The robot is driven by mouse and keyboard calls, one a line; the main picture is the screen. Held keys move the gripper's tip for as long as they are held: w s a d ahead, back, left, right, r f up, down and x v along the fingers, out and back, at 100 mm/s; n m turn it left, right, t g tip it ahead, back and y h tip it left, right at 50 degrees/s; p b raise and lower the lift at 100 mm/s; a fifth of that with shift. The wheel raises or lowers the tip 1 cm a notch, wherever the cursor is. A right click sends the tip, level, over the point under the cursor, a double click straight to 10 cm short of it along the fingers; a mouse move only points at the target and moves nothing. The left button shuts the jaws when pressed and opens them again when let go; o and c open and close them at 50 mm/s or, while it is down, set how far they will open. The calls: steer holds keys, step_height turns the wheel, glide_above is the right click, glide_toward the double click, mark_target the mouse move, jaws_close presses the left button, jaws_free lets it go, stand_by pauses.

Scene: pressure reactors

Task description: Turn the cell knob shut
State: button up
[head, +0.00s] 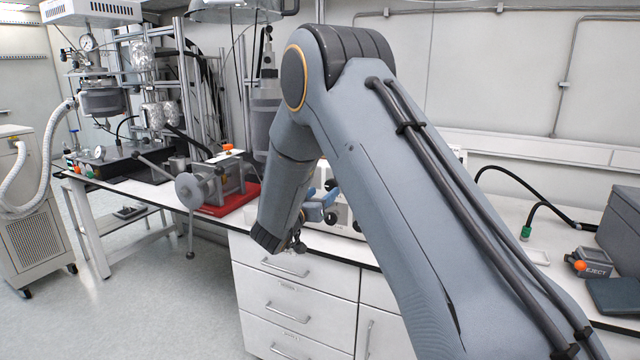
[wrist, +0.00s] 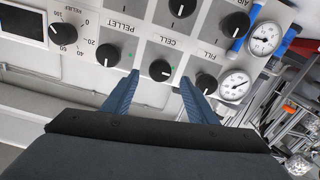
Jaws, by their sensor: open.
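The cell knob (wrist: 160,70) is a round black knob with a white pointer mark, below the word CELL on a pale grey panel (wrist: 140,50). In the wrist view my gripper (wrist: 159,78) is open, with one blue finger on each side of the cell knob. A gap shows between each finger and the knob; I cannot tell how far the tips stand from the panel. In the head view my gripper (head: 322,205) is mostly hidden behind my arm, in front of the white panel box (head: 346,218), and the cell knob cannot be made out there.
The pellet knob (wrist: 107,55) and fill knob (wrist: 206,83) flank it closely. A relief knob (wrist: 63,33), two gauges (wrist: 235,85) and a blue handle (wrist: 244,30) are nearby. On the bench are a red tray (head: 236,200) and an eject box (head: 590,262).

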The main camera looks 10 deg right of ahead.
mark_target(330, 186)
steer(key=p+x, duration=0.2)
steer(key=x, duration=0.5)
steer(key=shift+w+d, duration=0.2)
steer(key=shift+w, duration=0.1)
steer(key=c, duration=1.1)
steer(key=shift+o, duration=0.2)
